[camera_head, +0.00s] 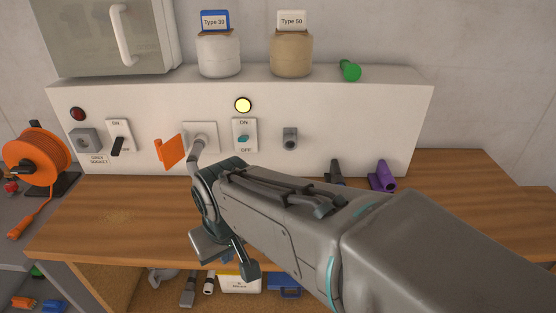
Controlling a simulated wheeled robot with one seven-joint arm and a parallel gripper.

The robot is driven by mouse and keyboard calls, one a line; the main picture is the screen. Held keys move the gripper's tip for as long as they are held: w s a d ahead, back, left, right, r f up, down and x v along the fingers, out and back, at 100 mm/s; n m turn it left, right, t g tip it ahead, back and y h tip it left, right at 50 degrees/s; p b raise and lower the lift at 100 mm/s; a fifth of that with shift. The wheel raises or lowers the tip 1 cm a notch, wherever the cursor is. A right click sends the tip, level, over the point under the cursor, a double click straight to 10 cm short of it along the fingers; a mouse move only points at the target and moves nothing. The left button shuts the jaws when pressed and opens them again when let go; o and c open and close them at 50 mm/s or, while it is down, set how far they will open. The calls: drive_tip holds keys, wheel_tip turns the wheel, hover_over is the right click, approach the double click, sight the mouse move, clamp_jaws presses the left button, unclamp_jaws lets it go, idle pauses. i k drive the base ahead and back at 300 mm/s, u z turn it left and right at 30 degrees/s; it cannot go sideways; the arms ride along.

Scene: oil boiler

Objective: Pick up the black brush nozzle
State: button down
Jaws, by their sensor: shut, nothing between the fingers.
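A dark, near-black nozzle (336,171) stands on the wooden bench against the white panel, just left of a purple nozzle. Its lower part is hidden behind my arm, so I cannot make out any bristles. My arm reaches in from the lower right across the bench. My gripper (224,246) is at its far end, over the front edge of the bench, well to the left of the dark nozzle and apart from it. It is shut and empty; its fingertips are hard to make out.
The purple nozzle (382,177) stands close to the dark one. The white panel (400,120) rises behind, with switches, an orange flag-like part (170,151) and a grey outlet (290,138). A green nozzle (349,70) lies on top. The bench's right side is clear.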

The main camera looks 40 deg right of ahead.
sight(335, 176)
drive_tip(key=z, duration=1.5)
drive_tip(key=k, duration=0.5)
drive_tip(key=z, duration=0.6)
drive_tip(key=i, duration=0.85)
drive_tip(key=u, duration=0.35)
